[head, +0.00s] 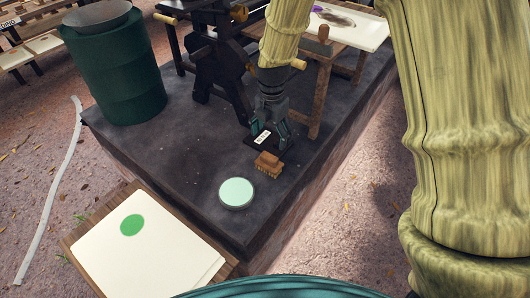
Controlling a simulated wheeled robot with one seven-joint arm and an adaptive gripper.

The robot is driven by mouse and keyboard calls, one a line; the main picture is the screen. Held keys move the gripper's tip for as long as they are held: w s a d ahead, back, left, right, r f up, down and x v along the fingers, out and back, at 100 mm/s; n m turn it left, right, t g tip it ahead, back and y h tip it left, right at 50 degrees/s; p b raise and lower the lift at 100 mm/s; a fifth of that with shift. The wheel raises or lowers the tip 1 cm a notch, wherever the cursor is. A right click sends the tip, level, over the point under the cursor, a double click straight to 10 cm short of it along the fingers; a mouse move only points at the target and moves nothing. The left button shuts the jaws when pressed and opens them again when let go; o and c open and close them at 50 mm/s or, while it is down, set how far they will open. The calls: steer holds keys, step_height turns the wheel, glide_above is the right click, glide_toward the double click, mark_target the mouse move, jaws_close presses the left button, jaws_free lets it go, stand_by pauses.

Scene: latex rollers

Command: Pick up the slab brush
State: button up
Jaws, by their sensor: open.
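The slab brush (269,165) has a brown block and paler bristles below. It rests on the dark slab platform (185,165), close to its right edge. My gripper (270,135) points down just behind the brush, its fingers apart. A small dark plate with white marks (261,140) shows between and in front of the fingers. The brush appears apart from the fingers, though the exact height of the fingertips is hard to tell. I see nothing held.
A round pale-green disc (236,193) lies in front of the brush. A dark green barrel (117,65) stands at the back left, and a black iron machine (212,60) stands behind my gripper. A board with a cream sheet (150,250) is at the front left.

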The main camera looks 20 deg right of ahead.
mark_target(269, 156)
steer(key=shift+f, duration=0.25)
steer(key=shift+s+f, duration=0.25)
steer(key=shift+f, duration=0.1)
steer(key=f, duration=0.2)
steer(key=f+p, duration=0.1)
steer(key=shift+w+f, duration=0.25)
steer(key=shift+f, duration=0.25)
steer(key=shift+s, duration=0.35)
steer(key=shift+w+a+f+p, duration=0.1)
steer(key=shift+f+p, duration=0.35)
steer(key=shift+f, duration=0.15)
steer(key=shift+w+a+f+p, duration=0.1)
steer(key=shift+f+p, duration=0.3)
steer(key=shift+f, duration=0.2)
steer(key=shift+f+p, duration=0.4)
steer(key=shift+f, duration=0.95)
steer(key=c, duration=1.1)
